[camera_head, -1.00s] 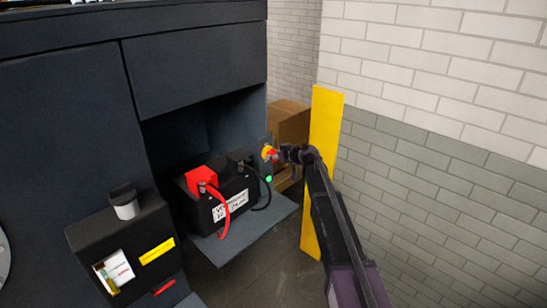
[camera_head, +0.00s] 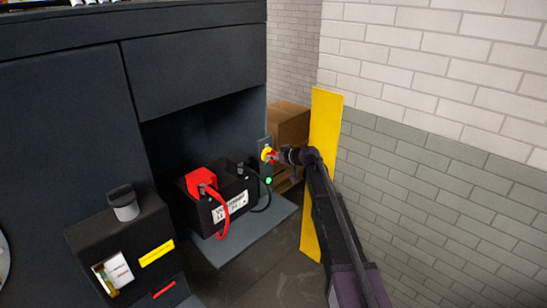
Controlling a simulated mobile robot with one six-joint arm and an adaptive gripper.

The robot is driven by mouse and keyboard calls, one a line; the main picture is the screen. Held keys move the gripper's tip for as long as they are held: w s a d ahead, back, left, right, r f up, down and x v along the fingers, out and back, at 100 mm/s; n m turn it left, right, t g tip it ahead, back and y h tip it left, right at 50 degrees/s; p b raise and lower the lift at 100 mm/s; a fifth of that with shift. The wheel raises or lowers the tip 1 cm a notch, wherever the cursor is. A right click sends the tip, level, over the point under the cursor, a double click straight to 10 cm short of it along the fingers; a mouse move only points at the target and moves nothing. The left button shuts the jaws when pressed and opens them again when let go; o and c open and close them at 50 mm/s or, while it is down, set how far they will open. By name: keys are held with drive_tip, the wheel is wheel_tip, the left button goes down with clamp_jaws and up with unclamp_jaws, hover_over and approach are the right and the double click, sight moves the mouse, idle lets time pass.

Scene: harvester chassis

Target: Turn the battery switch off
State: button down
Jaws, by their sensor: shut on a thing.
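The battery switch (camera_head: 265,153) is a small yellow round plate with a red handle, on the right side wall of the dark chassis bay. My gripper (camera_head: 277,156) reaches in from the right and is shut on the red handle. The fingers hide part of the handle, and its exact angle is too small to tell. A green light (camera_head: 268,181) glows below the switch. The black battery (camera_head: 223,200), with a red terminal cover and a white label, sits on the shelf left of the switch.
A yellow post (camera_head: 322,140) stands close behind my arm, before a brick wall (camera_head: 440,150). Cardboard boxes (camera_head: 289,125) are behind the switch. A red cable (camera_head: 224,212) and a black cable hang at the battery.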

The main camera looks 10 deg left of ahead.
drive_tip(key=m, duration=0.1)
drive_tip(key=m+g+y+b, duration=0.1)
drive_tip(key=m, duration=0.1)
drive_tip(key=shift+w+f+g, duration=0.15)
drive_tip(key=shift+g, duration=0.15)
drive_tip(key=m+g+y+b, duration=0.1)
drive_tip(key=m+y+b, duration=0.1)
drive_tip(key=m, duration=0.1)
drive_tip(key=shift+d+f, duration=0.1)
drive_tip(key=shift+f, duration=0.05)
drive_tip(key=m+y+b, duration=0.2)
drive_tip(key=m, duration=0.1)
drive_tip(key=shift+w+f+m+g+b, duration=0.1)
drive_tip(key=shift+m+g+b, duration=0.2)
drive_tip(key=shift+g, duration=0.1)
drive_tip(key=shift+m+y+b, duration=0.7)
drive_tip(key=shift+m+b, duration=0.35)
drive_tip(key=shift+m, duration=0.65)
drive_tip(key=c, duration=0.6)
unclamp_jaws()
drive_tip(key=shift+c, duration=0.2)
drive_tip(key=shift+d, duration=0.1)
